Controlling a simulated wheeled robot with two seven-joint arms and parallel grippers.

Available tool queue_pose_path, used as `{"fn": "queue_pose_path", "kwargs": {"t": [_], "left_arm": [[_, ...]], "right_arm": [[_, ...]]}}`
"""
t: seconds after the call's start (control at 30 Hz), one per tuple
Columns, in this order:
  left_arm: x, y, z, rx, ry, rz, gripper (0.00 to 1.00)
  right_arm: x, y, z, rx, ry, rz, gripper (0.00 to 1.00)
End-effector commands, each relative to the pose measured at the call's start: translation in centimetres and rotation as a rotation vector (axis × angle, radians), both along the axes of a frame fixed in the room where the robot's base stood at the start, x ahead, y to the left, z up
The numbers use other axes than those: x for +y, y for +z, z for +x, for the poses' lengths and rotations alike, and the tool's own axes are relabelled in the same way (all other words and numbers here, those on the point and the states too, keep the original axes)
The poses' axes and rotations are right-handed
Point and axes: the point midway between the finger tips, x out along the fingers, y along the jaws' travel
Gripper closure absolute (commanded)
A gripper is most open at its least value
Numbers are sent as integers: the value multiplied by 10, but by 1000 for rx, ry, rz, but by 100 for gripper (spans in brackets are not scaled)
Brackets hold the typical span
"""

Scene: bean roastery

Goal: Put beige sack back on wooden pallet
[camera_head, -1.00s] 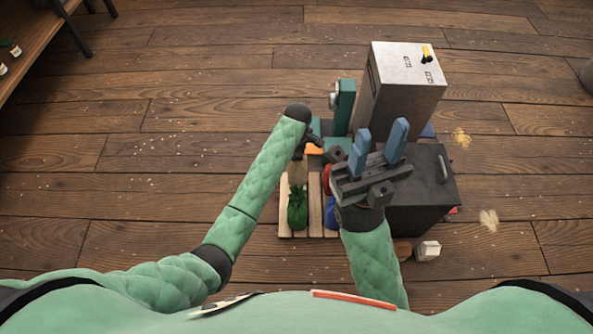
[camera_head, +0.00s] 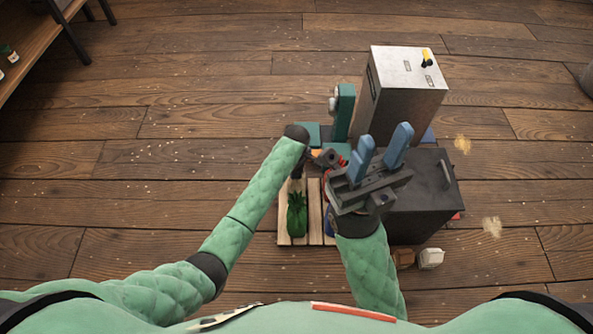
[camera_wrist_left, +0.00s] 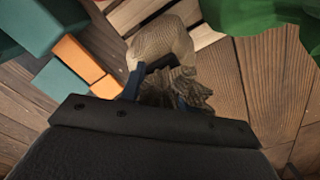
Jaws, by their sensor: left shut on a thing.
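The beige sack (camera_wrist_left: 160,45) shows in the left wrist view, its gathered neck between the blue fingers of my left gripper (camera_wrist_left: 160,88). That gripper is shut on it. In the head view my left gripper (camera_head: 325,157) is at the pallet's far end, and I cannot make out the sack there. The wooden pallet (camera_head: 285,226) lies on the floor; its pale slats (camera_wrist_left: 203,32) show beside the sack in the wrist view. Whether the sack touches the pallet is unclear. My right gripper (camera_head: 380,152) is open and empty, its blue fingers pointing up.
A green sack (camera_head: 297,220) stands on the pallet, and a blue sack (camera_head: 329,226) is mostly hidden by my right gripper. A dark cabinet (camera_head: 425,195), a tall metal box (camera_head: 405,85) and a teal machine (camera_head: 344,112) crowd the right and back.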

Motion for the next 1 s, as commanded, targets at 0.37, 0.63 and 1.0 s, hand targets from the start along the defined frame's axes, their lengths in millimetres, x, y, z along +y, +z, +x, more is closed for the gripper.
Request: {"fn": "queue_pose_path", "kwargs": {"t": [0.37, 0.63, 1.0], "left_arm": [[0, -2, 0, 0, 0, 0, 47], [0, -1, 0, 0, 0, 0, 47], [-1, 56, 0, -1, 0, -1, 47]], "right_arm": [[-1, 1, 0, -3, -4, -1, 64], [-1, -1, 0, -2, -4, 1, 64], [-4, 14, -1, -9, -33, -12, 64]]}}
